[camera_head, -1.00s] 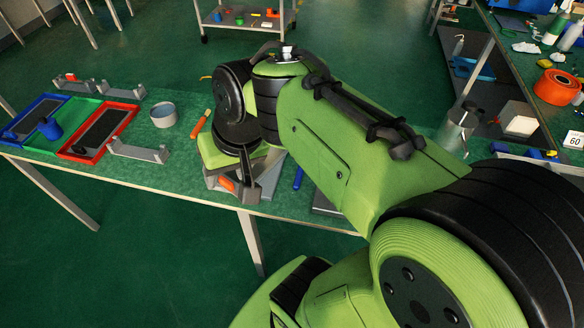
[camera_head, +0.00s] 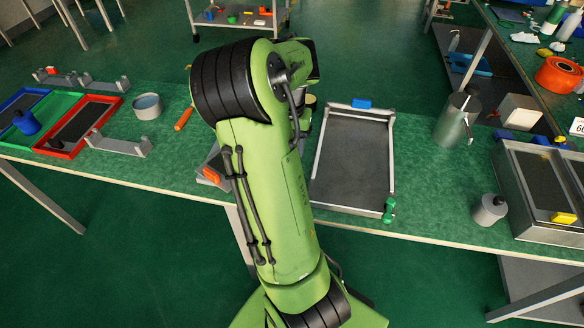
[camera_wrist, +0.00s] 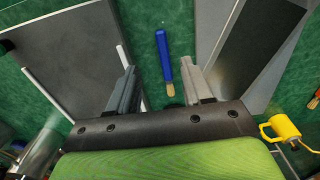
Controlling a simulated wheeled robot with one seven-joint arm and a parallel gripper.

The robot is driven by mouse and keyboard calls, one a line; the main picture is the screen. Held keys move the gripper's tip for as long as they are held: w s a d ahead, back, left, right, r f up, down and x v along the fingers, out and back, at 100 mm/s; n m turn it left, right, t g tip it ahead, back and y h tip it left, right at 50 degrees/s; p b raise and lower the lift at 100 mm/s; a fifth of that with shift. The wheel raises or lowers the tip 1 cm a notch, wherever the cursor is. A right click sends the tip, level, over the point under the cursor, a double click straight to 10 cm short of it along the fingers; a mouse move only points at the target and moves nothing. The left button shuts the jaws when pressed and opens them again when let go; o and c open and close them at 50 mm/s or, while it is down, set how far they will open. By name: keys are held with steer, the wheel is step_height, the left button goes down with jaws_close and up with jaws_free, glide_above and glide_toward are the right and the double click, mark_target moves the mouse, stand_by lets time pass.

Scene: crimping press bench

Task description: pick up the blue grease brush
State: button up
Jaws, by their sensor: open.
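The blue grease brush (camera_wrist: 163,55) lies on the green bench top in the wrist view, with its pale bristle end (camera_wrist: 170,89) toward me. My gripper (camera_wrist: 158,67) is open, and its two grey fingers appear on either side of the brush, with nothing held between them. How high the fingers are above the brush, I cannot tell. In the head view, my arm hides both the brush and my gripper.
A dark grey tray (camera_head: 352,168) with raised rails lies right of my arm. An orange-handled tool (camera_head: 184,119) and a grey bowl (camera_head: 148,107) sit left. A metal canister (camera_head: 456,124) stands further right. A yellow can-like object (camera_wrist: 284,129) shows in the wrist view.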

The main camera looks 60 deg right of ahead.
steer(key=f+b, duration=0.2)
steer(key=f, duration=0.3)
steer(key=f+b, duration=0.2)
steer(key=f, duration=0.3)
steer(key=shift+w+d+f, duration=0.1)
steer(key=shift+w+f, duration=0.1)
steer(key=shift+f, duration=0.2)
steer(key=shift+r, duration=0.2)
steer(key=shift+c, duration=0.3)
jaws_close()
